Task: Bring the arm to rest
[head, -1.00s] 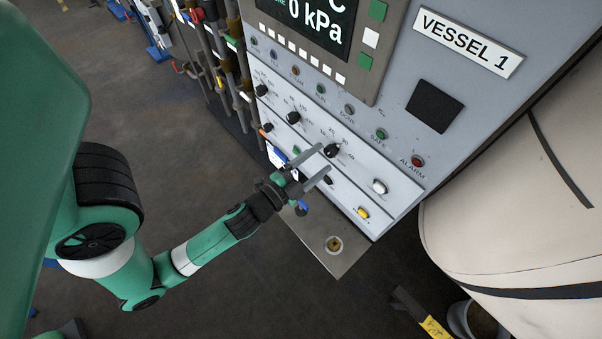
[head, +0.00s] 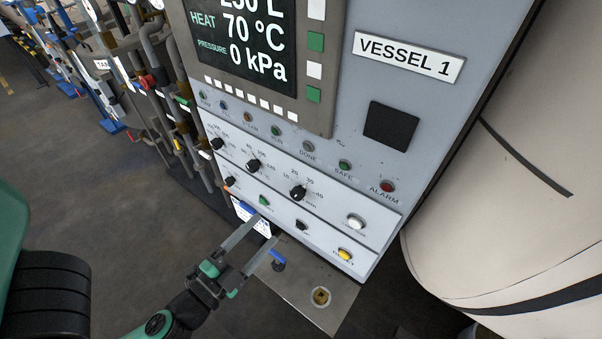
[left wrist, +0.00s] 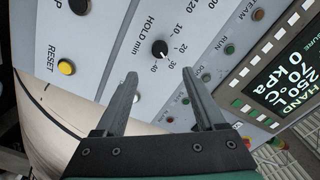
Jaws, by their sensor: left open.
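My left gripper (head: 262,236) is open and empty. In the head view it is at the lower middle, in front of the lower left part of the control panel (head: 325,219). Its two grey fingers point up and to the right. In the left wrist view the open fingers (left wrist: 165,88) frame the panel face, with the HOLD min knob (left wrist: 160,49) beyond them. The fingers appear apart from the knob. My right gripper is in neither view.
The display (head: 240,45) reads 70 °C and 0 kPa. Knobs, a yellow button (head: 345,254) and a white button (head: 356,222) sit on the panel. A metal plate (head: 318,312) lies below. Pipes (head: 165,95) stand left, a large cream vessel (head: 510,180) right. Dark floor (head: 90,160) is open at left.

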